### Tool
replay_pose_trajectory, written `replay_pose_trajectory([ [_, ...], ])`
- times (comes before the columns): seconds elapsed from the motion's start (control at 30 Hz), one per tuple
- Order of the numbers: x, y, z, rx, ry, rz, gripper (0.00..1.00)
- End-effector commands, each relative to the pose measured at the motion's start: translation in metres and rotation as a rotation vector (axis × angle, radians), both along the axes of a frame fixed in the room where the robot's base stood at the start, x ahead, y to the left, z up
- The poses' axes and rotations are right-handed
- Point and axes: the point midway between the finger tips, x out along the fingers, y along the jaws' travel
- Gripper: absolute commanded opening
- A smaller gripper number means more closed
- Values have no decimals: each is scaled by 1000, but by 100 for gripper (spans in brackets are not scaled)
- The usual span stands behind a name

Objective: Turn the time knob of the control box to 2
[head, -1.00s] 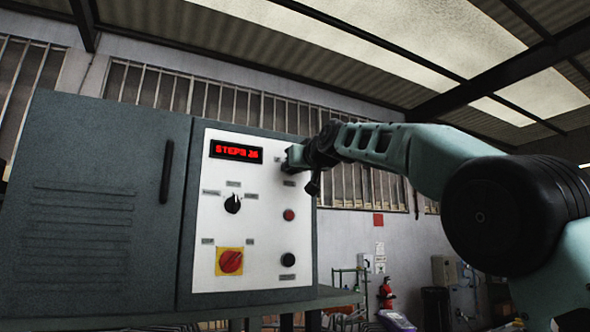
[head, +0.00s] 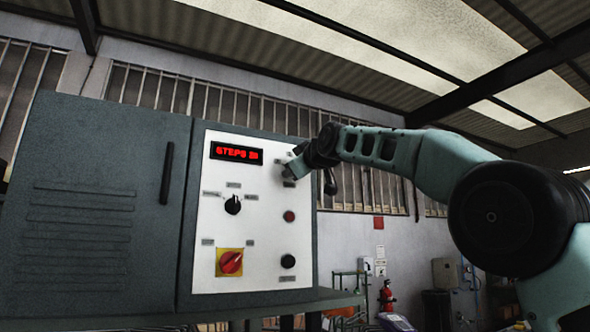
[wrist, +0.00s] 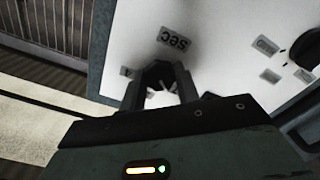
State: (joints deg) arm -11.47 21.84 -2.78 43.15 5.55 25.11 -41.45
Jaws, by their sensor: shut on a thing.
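The control box has a white panel (head: 262,215) with a red-lit display (head: 236,153); its last characters are hard to read. My gripper (head: 289,168) is at the panel's upper right, right of the display. In the wrist view my gripper (wrist: 160,92) has its two dark fingers closed around the time knob, close to the panel. The knob is mostly hidden by the fingers, and its pointer and setting cannot be read. A label reading "sec" (wrist: 173,39) appears upside down beside the fingers.
Below the display are a black selector knob (head: 233,204) and a red rotary switch (head: 231,262) on a yellow plate. A red button (head: 289,216) and a black knob (head: 288,261) sit under my gripper. A grey cabinet door (head: 85,205) is at left.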

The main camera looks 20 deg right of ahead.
Motion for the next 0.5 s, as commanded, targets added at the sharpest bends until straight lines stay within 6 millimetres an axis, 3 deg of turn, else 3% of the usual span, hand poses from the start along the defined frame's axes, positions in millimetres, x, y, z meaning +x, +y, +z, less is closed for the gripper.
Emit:
replay_pose_trajectory([
  [0.43, -1, 0, 1, -11, -5, 1, 9],
  [0.47, -1, 0, 1, -11, -5, 1, 37],
  [0.5, -1, 0, 1, -10, -4, 0, 48],
])
